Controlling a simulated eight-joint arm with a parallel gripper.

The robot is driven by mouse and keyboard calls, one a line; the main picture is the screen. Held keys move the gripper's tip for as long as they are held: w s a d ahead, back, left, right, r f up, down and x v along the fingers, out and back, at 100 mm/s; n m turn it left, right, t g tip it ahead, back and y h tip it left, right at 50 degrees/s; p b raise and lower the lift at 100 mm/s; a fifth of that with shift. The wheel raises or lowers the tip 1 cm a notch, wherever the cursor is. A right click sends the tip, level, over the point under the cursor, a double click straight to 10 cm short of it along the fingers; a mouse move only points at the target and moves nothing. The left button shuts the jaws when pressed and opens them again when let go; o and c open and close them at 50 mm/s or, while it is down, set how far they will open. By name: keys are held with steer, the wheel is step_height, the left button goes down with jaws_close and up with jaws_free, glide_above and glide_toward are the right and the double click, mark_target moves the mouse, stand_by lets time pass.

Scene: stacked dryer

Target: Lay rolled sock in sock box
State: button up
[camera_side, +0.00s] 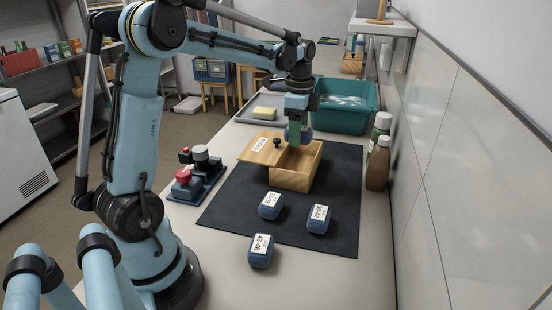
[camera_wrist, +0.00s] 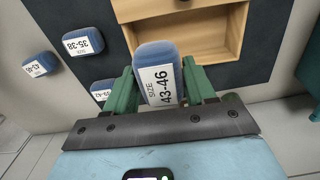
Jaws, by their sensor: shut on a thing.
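My gripper (camera_side: 298,135) is shut on a blue rolled sock with a white label reading 43-46 (camera_wrist: 160,75), between its green fingers. It holds the sock above the wooden sock box (camera_side: 290,181), near the box's back in the side view. The box is open, and its bare inside shows in the wrist view (camera_wrist: 215,32). Three other blue rolled socks lie in front of the box: one (camera_side: 270,206), one (camera_side: 318,219) and one (camera_side: 261,251).
The box stands on a dark mat (camera_side: 235,213). A tray with red- and black-topped jars (camera_side: 194,178) stands left of the mat. A teal tub (camera_side: 345,112) and a grey tray with a yellow sponge (camera_side: 264,113) stand behind. Bottles (camera_side: 378,165) stand along the right wall.

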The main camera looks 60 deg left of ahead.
steer(key=shift+f, duration=5.1)
steer(key=o, duration=1.5)
steer(key=shift+c, duration=0.2)
steer(key=shift+r, duration=4)
